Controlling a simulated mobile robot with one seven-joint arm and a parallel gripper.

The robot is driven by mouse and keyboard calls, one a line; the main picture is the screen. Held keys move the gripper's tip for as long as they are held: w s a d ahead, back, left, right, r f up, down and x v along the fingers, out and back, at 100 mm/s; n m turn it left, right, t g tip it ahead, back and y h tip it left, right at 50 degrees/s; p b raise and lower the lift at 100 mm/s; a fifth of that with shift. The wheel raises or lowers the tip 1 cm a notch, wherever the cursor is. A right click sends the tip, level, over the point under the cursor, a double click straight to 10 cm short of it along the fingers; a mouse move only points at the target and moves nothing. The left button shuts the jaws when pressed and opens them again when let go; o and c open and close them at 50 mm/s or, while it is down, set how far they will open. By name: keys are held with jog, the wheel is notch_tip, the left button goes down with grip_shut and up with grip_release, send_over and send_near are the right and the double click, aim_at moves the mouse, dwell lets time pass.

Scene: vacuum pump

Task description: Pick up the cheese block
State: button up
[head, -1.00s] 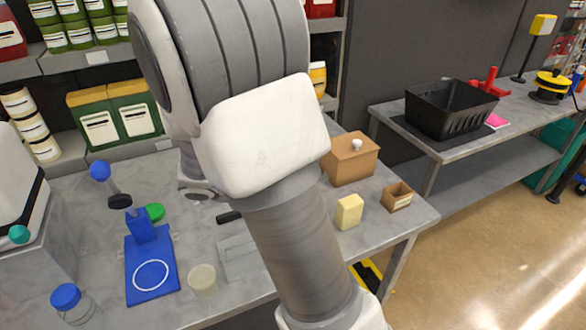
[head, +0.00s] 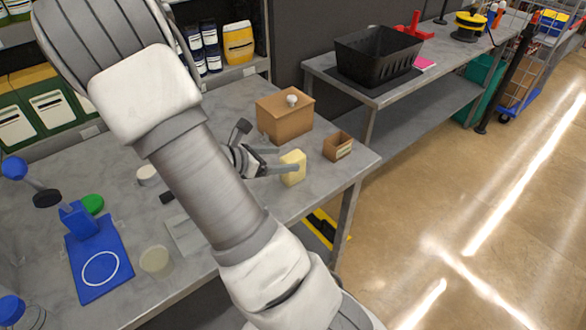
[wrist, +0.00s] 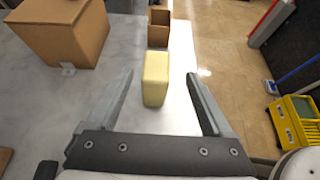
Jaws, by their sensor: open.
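The cheese block (head: 292,168) is a pale yellow upright block on the grey table, near its right edge. In the wrist view the cheese block (wrist: 155,78) stands ahead, between the lines of the two fingers, closer to the left one. My gripper (head: 270,160) is open and comes at the block from the left, with its fingertips close to it. In the wrist view my gripper (wrist: 160,85) has its fingers spread wide with nothing held. I cannot tell whether a finger touches the block.
A brown box with a white knob (head: 284,118) stands behind the block. A small open brown box (head: 338,146) is to its right. A blue stand (head: 98,262), a clear cup (head: 156,262) and a green lid (head: 92,204) are at the left. A black basket (head: 378,56) sits on another table.

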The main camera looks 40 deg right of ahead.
aim_at(291, 157)
jog(key=x, duration=0.5)
jog(key=shift+w+d, duration=0.15)
jog(key=shift+w, duration=0.05)
grip_shut()
